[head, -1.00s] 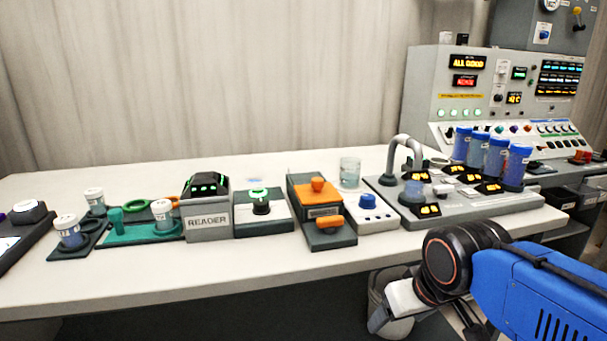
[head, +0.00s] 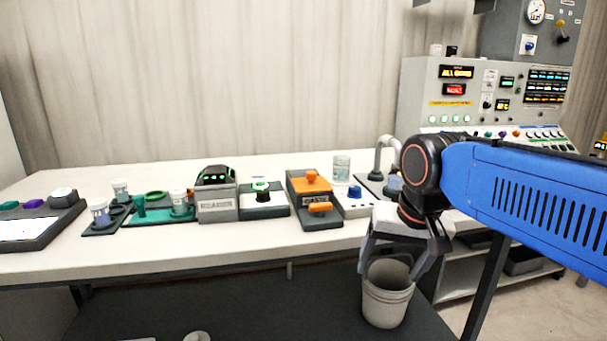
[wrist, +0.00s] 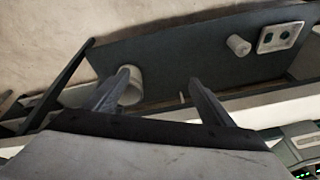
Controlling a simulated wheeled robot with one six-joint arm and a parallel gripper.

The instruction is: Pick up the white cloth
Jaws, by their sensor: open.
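I cannot make out a white cloth for certain in either view. My gripper (head: 391,268) is open and empty, pointing down in front of the bench's front edge. In the head view its fingers overlap the rim of an off-white bucket (head: 387,305); I cannot tell whether they touch it. In the wrist view the open fingers (wrist: 158,90) are spread above the dark lower shelf (wrist: 185,55), the left one overlapping the bucket (wrist: 131,88). The inside of the bucket is mostly hidden.
The white bench top (head: 240,240) carries a grey reader box (head: 216,204), an orange-topped device (head: 314,198) and lidded jars. On the lower shelf stand a white cup (wrist: 238,45) and a white tray with two dark round parts (wrist: 281,37). A control console (head: 480,95) stands right.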

